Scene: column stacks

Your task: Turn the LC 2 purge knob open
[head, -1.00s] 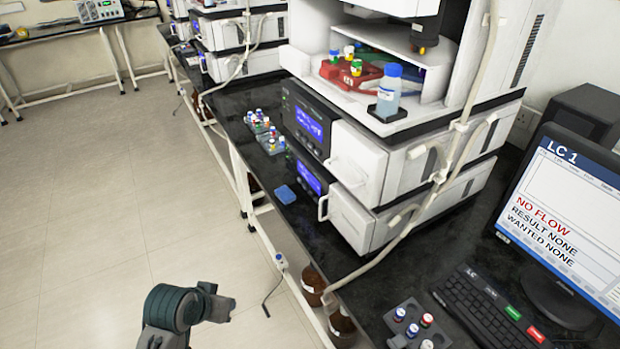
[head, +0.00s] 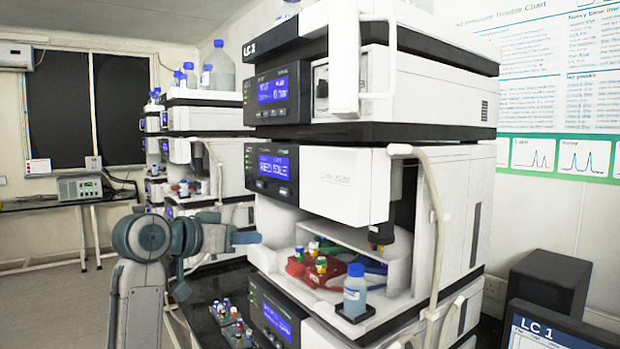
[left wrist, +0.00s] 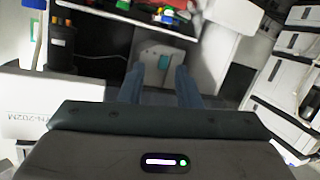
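The near instrument stack (head: 345,185) is labelled LC 1. A pump module (head: 281,92) near its top has a blue display and a small dark knob (head: 321,88) on a pale panel. Another stack (head: 205,115) stands behind it, partly hidden; I cannot make out its label or a purge knob on it. My left gripper (head: 247,238) is beside the front left of the LC 1 sampler bay. In the left wrist view my left gripper (left wrist: 158,85) has its two fingers apart with nothing held between them. My right gripper is not in view.
The open sampler bay holds a red tray (head: 298,268) with vials, and a blue-capped bottle (head: 355,291) stands at its edge. Vial racks (head: 228,318) sit on the dark bench. A cream tube (head: 436,215) hangs along LC 1. Floor (head: 45,305) is clear at left.

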